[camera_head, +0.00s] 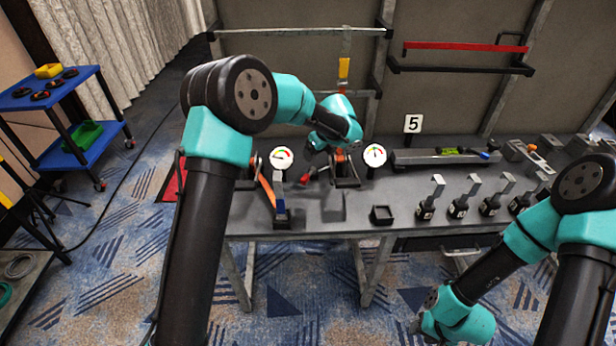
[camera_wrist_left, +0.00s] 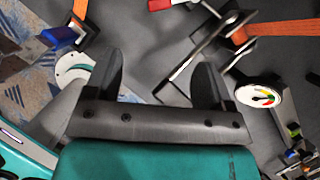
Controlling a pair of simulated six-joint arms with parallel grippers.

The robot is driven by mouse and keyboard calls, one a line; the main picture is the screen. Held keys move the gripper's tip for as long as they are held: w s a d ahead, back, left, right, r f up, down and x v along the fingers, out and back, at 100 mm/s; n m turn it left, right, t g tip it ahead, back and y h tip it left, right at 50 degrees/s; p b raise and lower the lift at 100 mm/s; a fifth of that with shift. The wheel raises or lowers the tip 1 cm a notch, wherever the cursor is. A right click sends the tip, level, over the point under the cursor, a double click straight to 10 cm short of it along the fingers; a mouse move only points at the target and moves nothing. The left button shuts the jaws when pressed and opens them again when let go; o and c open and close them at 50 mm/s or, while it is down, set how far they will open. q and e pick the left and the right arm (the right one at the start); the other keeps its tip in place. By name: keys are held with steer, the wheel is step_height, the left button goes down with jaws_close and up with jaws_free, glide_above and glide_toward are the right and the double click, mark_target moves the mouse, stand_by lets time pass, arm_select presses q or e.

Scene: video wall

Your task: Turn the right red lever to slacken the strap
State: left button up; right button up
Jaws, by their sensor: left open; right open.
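The right red lever (camera_head: 305,181) sticks out to the left of the right ratchet (camera_head: 346,172) on the grey bench. Its red end (camera_wrist_left: 160,4) shows at the top edge of the left wrist view, apart from my fingers. An orange strap (camera_wrist_left: 280,29) runs into the ratchet's metal frame. My left gripper (camera_wrist_left: 161,82) is open and empty above the bench, with the frame just beyond its fingers; my own wrist mostly hides it in the head view. My right gripper (camera_head: 430,303) is low in front of the bench, away from the levers; its fingers are hard to make out.
Two gauges (camera_head: 281,157) (camera_head: 375,155) rise behind. A small black tray (camera_head: 382,215) and several upright clamps (camera_head: 460,205) lie to the right.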

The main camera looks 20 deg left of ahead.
mark_target(305, 177)
arm_select(q)
steer(key=shift+f, duration=0.1)
steer(key=x, duration=1.7)
steer(key=shift+f, duration=0.15)
steer(key=shift+c, duration=0.2)
